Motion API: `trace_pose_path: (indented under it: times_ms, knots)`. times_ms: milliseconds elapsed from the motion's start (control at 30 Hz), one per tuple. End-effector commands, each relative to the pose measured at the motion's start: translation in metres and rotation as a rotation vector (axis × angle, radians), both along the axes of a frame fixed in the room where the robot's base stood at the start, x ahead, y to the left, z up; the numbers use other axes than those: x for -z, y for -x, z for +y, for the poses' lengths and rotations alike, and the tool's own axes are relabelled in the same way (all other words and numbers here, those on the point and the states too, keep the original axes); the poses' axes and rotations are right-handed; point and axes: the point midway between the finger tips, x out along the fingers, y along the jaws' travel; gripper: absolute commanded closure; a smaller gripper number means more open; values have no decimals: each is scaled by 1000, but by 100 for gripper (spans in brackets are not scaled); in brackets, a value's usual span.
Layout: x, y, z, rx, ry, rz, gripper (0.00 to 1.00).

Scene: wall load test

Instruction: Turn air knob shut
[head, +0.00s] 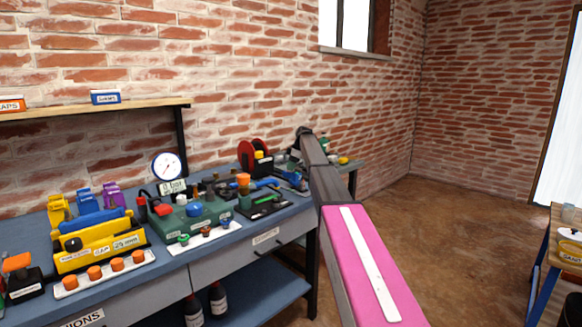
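A green test unit (193,213) stands on the blue workbench, with a blue knob (194,209), a red fitting and several small parts on it. A round white gauge (168,167) rises behind it above a display that seems to read "0 bar". An orange-topped knob or fitting (243,180) stands at the unit's right. I cannot tell which of these is the air knob, or how far it is turned. My arm reaches from the bottom right to the bench's far right end.
A yellow case (98,246) and a white strip with orange knobs (105,273) crowd the bench's left. A white tray (206,238) lies in front of the green unit. A red reel (254,155) stands at the back. Open floor (455,225) lies right of my arm.

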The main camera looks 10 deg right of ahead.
Motion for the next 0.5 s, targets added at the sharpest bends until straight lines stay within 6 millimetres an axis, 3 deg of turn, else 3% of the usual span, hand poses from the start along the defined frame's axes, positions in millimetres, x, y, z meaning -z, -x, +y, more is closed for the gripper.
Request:
trace_pose_path:
  times_ms: [500]
  knots:
    - [0, 1, 0, 78, 0, -1, 80]
